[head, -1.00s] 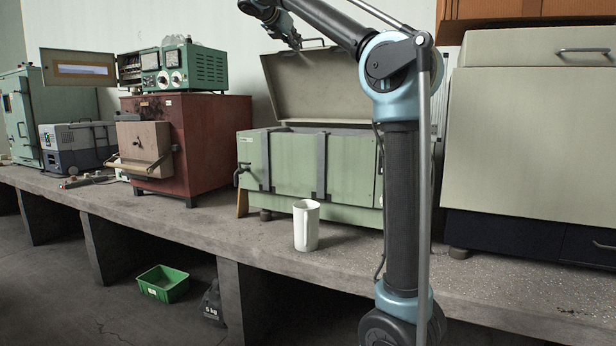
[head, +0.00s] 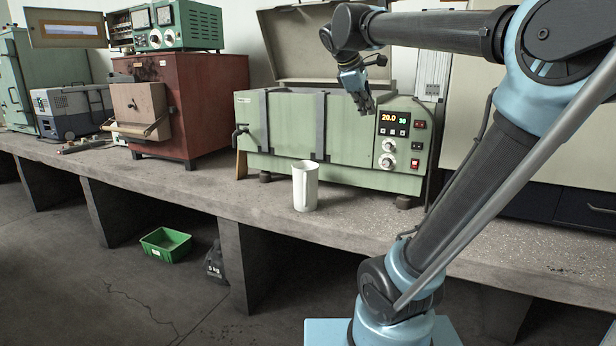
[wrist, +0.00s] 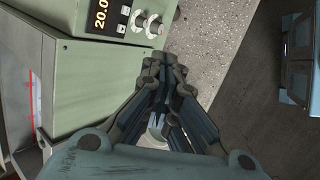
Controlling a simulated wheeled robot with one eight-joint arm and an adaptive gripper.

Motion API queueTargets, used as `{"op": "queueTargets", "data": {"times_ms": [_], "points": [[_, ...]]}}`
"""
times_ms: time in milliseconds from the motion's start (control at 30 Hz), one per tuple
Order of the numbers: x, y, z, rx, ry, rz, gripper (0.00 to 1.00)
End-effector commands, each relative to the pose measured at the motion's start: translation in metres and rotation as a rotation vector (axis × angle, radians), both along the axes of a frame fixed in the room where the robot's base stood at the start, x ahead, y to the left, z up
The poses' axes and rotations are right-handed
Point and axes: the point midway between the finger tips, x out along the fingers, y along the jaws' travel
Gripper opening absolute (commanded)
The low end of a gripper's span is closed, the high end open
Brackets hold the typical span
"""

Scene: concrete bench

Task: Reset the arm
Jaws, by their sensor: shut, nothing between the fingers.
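My gripper (head: 368,108) hangs pointing down in front of the right part of the green chest-shaped machine (head: 275,125), near its control panel (head: 402,133). It is shut and holds nothing. In the wrist view my gripper (wrist: 165,72) has its fingers together, with the panel's display and knobs above and to the left of it. My arm is bent, with its upper link reaching left from a raised elbow at the right edge of the head view.
A white cup (head: 305,186) stands on the concrete bench (head: 225,193) in front of the green machine, whose lid (head: 320,42) is up. A red furnace (head: 205,100) stands to the left. A green crate (head: 166,244) and a dark bag (head: 215,262) lie on the floor.

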Motion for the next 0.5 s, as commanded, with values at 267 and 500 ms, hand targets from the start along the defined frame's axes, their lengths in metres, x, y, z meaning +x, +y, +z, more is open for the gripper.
{"op": "queueTargets", "data": {"times_ms": [267, 500], "points": [[-0.092, -0.029, -0.139, 0.299, -0.016, -0.375, 0.00], [-0.170, -0.030, -0.257, 0.538, -0.023, -0.711, 0.00]]}}
